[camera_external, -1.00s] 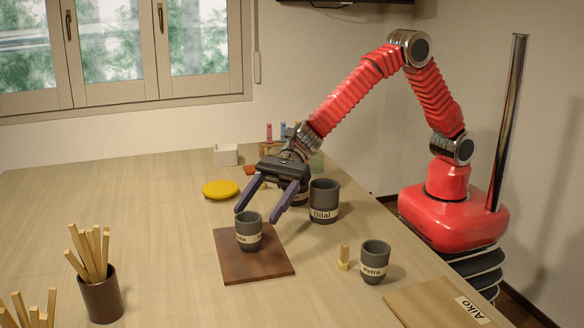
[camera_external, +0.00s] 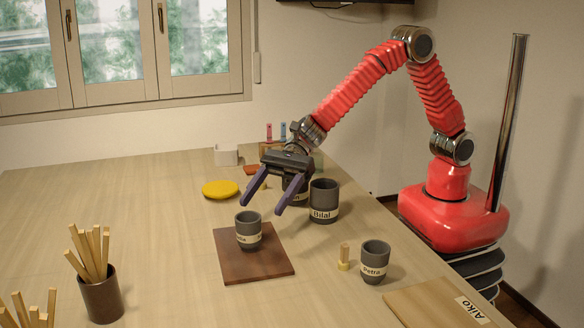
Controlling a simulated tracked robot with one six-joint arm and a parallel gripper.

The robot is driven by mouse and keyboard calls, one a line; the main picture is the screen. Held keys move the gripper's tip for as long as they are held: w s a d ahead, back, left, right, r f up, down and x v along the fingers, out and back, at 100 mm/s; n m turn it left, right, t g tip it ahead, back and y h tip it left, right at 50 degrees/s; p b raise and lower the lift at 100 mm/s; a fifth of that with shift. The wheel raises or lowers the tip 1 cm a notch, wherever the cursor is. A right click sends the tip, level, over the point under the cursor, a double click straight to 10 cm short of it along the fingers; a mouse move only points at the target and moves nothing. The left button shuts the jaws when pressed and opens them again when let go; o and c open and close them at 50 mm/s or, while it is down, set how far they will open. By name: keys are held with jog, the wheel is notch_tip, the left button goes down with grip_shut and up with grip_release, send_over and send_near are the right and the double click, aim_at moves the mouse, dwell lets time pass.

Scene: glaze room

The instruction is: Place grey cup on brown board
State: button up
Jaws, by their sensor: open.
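A small grey cup (camera_external: 249,231) with a pale name label stands upright on the brown board (camera_external: 262,265). My gripper (camera_external: 261,208) is open and empty, above and behind this cup, with its two purple fingers spread apart and clear of it. A larger grey cup labelled Bilal (camera_external: 323,202) stands on the table just right of my gripper. Another grey cup labelled Petra (camera_external: 374,263) stands right of the board. One more dark cup is partly hidden behind my gripper.
A light wooden board labelled Aiko (camera_external: 430,305) lies at the front right edge. A dark pot of wooden sticks (camera_external: 101,298) stands at the front left. A yellow disc (camera_external: 220,189) and a white box (camera_external: 226,155) are farther back.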

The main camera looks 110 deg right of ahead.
jog(key=s+d+r+n+g, duration=0.1)
jog(key=s+r+n, duration=0.2)
jog(key=s+n, duration=0.3)
jog(key=s+d+r+n+g+h, duration=0.1)
jog(key=s+d+r+n, duration=0.2)
jog(key=s, duration=0.5)
jog(key=s+r+n+g, duration=0.25)
jog(key=s+n, duration=0.25)
jog(key=s, duration=0.3)
jog(key=s+d+f+n+h, duration=0.2)
jog(key=s+d+n+h, duration=0.6)
jog(key=s+d+n, duration=0.5)
jog(key=s+d, duration=0.4)
jog(key=s, duration=0.4)
jog(key=shift+d+f+t, duration=0.15)
jog(key=shift+f+t, duration=0.15)
jog(key=shift+t, duration=0.05)
